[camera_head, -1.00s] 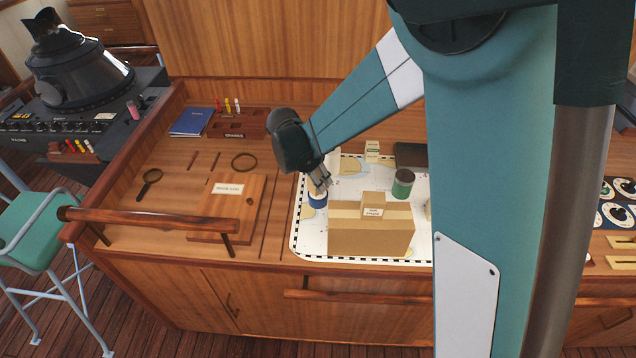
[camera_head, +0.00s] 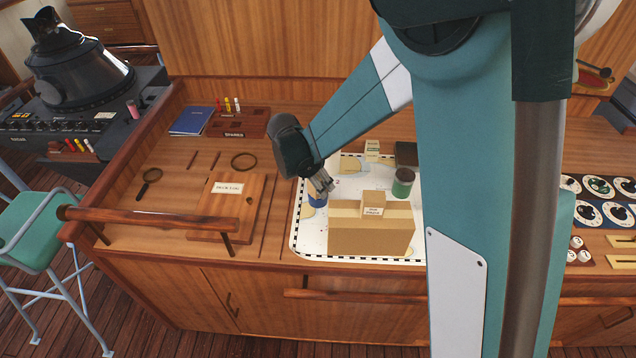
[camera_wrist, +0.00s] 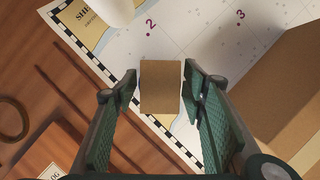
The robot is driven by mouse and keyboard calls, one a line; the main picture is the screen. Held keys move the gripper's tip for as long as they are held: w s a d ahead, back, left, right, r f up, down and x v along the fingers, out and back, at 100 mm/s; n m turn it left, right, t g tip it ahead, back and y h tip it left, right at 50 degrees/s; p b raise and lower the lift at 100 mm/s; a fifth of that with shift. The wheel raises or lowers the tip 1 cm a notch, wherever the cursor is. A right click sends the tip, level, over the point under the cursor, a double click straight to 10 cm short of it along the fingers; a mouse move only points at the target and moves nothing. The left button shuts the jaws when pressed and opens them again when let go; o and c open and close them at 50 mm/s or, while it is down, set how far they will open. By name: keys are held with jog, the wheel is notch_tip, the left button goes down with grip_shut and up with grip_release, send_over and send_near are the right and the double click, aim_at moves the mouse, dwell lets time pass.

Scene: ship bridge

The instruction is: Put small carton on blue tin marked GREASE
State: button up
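A small brown carton (camera_wrist: 160,87) shows between the two fingers in the wrist view, square to them, with a thin gap on each side. My gripper (camera_wrist: 160,80) is open around it. In the head view, my gripper (camera_head: 323,186) points down over the blue tin (camera_head: 317,200), which stands on the chart left of the large carton. The fingers hide the small carton in that view. The tin's lettering is not readable.
A large carton (camera_head: 370,235) with a labelled block on top stands close right of my gripper. A green tin (camera_head: 403,183) and a small pale box (camera_head: 372,149) stand behind. A white cylinder (camera_wrist: 115,10) is near in the wrist view.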

jog(key=shift+r, duration=0.15)
jog(key=v, duration=1.2)
dwell(0.3)
jog(key=shift+d, duration=0.1)
dwell(0.7)
jog(key=s+d+r+m+y, duration=0.1)
jog(key=s+d+r+m, duration=0.25)
jog(key=d, duration=0.25)
jog(key=s+d+r+m+t, duration=0.1)
jog(key=s+d+r+m, duration=0.25)
jog(key=d+m, duration=0.2)
jog(key=s+d+r+m+y, duration=0.1)
jog(key=s+d+r+m, duration=0.25)
jog(key=d, duration=0.35)
jog(key=s+d+m+t, duration=0.1)
jog(key=s+d+m, duration=0.4)
jog(key=s+m, duration=0.2)
jog(key=s+d+m+t+y, duration=0.1)
jog(key=s+d+m+t, duration=0.1)
jog(key=s+d+m, duration=0.4)
jog(key=shift+s+d+r+m, duration=0.3)
jog(key=shift+s+m, duration=0.45)
jog(key=shift+s, duration=0.7)
